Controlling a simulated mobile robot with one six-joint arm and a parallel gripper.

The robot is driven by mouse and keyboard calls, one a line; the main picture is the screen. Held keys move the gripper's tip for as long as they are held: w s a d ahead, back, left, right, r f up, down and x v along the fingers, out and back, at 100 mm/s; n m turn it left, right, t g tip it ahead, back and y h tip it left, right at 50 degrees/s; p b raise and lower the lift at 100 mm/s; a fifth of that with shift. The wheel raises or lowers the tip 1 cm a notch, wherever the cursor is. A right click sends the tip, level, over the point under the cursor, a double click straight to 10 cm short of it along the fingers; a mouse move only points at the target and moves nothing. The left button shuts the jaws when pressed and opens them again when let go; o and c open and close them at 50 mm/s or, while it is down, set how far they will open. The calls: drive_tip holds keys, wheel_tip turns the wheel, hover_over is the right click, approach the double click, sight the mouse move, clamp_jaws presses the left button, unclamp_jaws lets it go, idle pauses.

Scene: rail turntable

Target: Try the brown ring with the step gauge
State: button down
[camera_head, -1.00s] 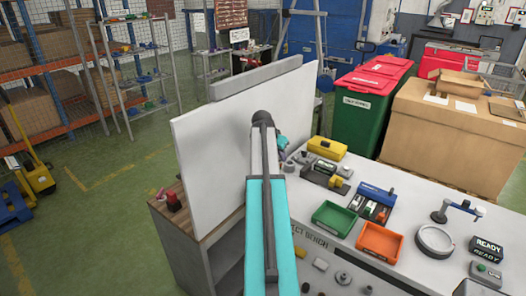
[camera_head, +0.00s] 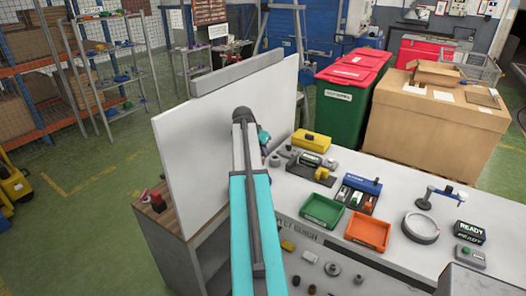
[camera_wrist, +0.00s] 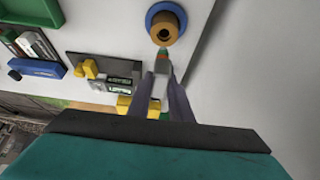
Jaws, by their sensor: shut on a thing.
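The brown ring (camera_wrist: 165,27) sits on a round blue base near the top of the wrist view, its dark bore facing the camera. My gripper (camera_wrist: 161,80) is shut on the step gauge (camera_wrist: 162,66), a slim grey piece with red and green at its far end. That end points at the ring and lies just below its rim in the picture. I cannot tell whether they touch. In the head view my arm hides the gripper, and I cannot make out the gauge or the brown ring there.
A tall white panel (camera_head: 215,130) stands left of my arm. The white bench holds a yellow box (camera_head: 312,139), a green tray (camera_head: 322,211), an orange tray (camera_head: 368,232) and a large grey ring (camera_head: 420,240). A dark fixture with a yellow clamp (camera_wrist: 88,68) lies left of the gripper.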

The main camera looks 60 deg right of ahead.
drive_tip(key=shift+f+b, duration=0.85)
drive_tip(key=shift+f, duration=0.65)
drive_tip(key=shift+s+f+b, duration=0.1)
drive_tip(key=shift+f+b, duration=0.25)
idle(0.6)
drive_tip(key=shift+f+b, duration=1.25)
drive_tip(key=shift+b, duration=0.1)
idle(4.2)
